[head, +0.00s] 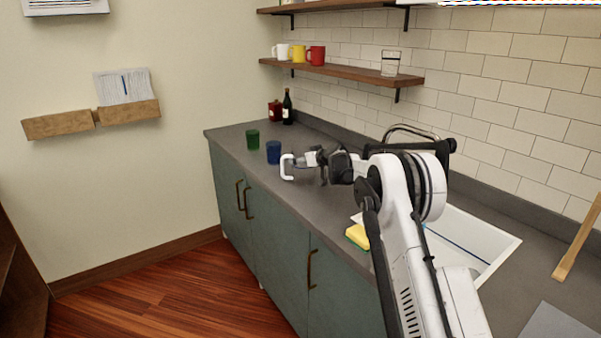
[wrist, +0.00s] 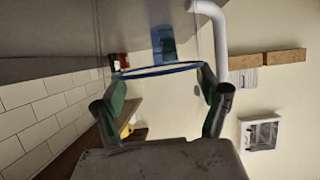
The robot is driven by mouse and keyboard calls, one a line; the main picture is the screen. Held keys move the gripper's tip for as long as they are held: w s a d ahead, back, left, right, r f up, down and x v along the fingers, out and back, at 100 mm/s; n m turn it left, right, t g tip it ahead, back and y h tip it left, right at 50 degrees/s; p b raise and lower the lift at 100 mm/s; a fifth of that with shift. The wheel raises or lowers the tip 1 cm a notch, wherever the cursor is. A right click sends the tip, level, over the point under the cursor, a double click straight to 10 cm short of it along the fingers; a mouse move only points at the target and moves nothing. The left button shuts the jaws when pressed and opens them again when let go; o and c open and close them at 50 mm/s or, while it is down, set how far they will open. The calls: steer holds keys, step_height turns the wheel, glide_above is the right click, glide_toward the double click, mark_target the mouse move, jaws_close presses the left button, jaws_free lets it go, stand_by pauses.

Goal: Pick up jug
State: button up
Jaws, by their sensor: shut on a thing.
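The jug looks clear, with a white handle (head: 287,167) on its left side in the head view. In the wrist view its blue rim (wrist: 160,70) and white handle (wrist: 214,40) show. My gripper (head: 314,158) is at the jug over the counter. In the wrist view my gripper (wrist: 163,88) has its two green-sided fingers on either side of the rim, shut on the jug. The clear body is hard to make out. I cannot tell whether its base touches the counter.
A blue cup (head: 273,152) and a green cup (head: 252,139) stand left of the jug on the counter (head: 228,139). A dark bottle (head: 287,107) and red jar (head: 274,112) stand behind. A yellow sponge (head: 357,236) and sink (head: 470,240) are nearer. A mug shelf (head: 345,71) hangs above.

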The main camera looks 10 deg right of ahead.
mark_target(298, 149)
steer(key=shift+r, duration=0.15)
step_height(298, 149, up, 4)
steer(key=shift+r, duration=0.1)
steer(key=s+a+r, duration=0.7)
steer(key=a, duration=0.3)
steer(key=s+d+f+p, duration=0.1)
steer(key=s+d+p, duration=0.1)
steer(key=s, duration=1)
steer(key=s+d+f+h+p, duration=0.1)
steer(key=s+d+p, duration=0.2)
steer(key=s, duration=1)
steer(key=s+d+f+m+p, duration=0.1)
steer(key=s+d, duration=0.3)
steer(key=s, duration=0.8)
steer(key=shift+s+d+p, duration=0.15)
steer(key=shift+d+p, duration=0.25)
steer(key=shift+p, duration=0.35)
